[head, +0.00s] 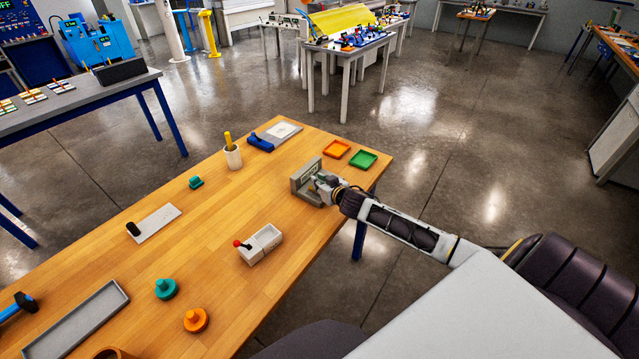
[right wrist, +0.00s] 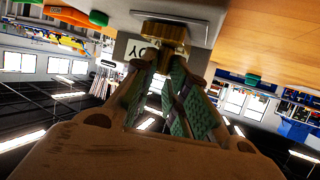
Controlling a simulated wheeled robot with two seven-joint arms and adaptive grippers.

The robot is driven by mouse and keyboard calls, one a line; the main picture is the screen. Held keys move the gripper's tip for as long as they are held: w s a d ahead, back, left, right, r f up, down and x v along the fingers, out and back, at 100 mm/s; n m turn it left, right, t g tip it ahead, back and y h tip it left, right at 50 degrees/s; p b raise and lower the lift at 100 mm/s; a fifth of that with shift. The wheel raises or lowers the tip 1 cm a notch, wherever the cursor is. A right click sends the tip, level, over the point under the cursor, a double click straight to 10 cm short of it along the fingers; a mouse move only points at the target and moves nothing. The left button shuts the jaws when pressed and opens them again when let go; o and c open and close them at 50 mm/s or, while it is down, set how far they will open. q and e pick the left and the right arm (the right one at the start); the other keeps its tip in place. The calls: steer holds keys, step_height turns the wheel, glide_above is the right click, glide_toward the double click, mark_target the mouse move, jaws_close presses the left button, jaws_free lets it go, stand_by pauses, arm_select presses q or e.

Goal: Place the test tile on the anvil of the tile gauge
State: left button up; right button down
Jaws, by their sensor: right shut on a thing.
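The tile gauge (head: 304,181), a grey upright block on a base, stands near the right edge of the wooden table. My right gripper (head: 326,183) is at its front, in close against it. In the right wrist view my right gripper's fingers (right wrist: 165,72) are nearly together, just by a brass round part (right wrist: 163,35) of the gauge, which looks like the anvil. A white label lies behind them. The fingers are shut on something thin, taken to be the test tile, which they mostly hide. I cannot tell whether it touches the anvil. My left gripper is not in view.
Orange (head: 336,149) and green (head: 363,159) trays lie behind the gauge. A white box with a red-knobbed lever (head: 260,244) stands in front to the left. A pen cup (head: 233,156) and blue device (head: 260,142) are farther back. Bare wood lies left of the gauge.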

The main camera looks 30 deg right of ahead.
steer(key=shift+f, duration=0.1)
stand_by(0.3)
steer(key=c, duration=1.4)
jaws_free()
steer(key=shift+s+r, duration=0.15)
steer(key=shift+r, duration=0.05)
steer(key=shift+v, duration=5.85)
